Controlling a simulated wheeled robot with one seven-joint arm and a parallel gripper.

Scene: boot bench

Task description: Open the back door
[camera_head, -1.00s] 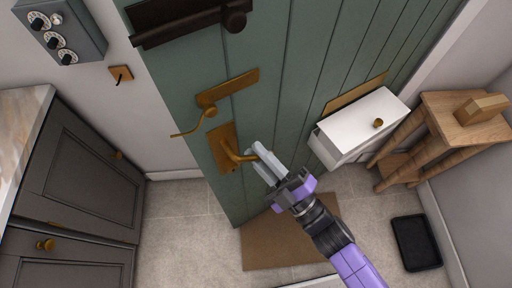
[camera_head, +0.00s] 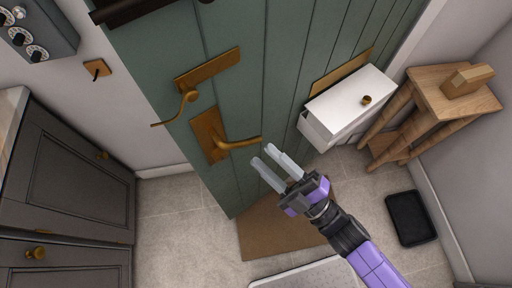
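The green panelled back door (camera_head: 290,80) fills the upper middle of the head view. Its lower-left edge stands out over the floor, away from the cabinet side. A brass lever handle (camera_head: 235,143) on a plate sits near that edge, pointing right. Above it is a second brass fitting with a curved lever (camera_head: 188,97). My gripper (camera_head: 268,160) is just below and right of the lever handle's end. Its two pale fingers are apart with nothing visible between them. The fingertips look clear of the handle, though depth is hard to judge.
A white box with a brass knob (camera_head: 366,100) is at the door's right side. A wooden stool (camera_head: 425,95) stands at right, with a black tray (camera_head: 410,218) on the floor. Dark cabinets (camera_head: 65,180) are at left. A brown mat (camera_head: 270,232) lies below the door.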

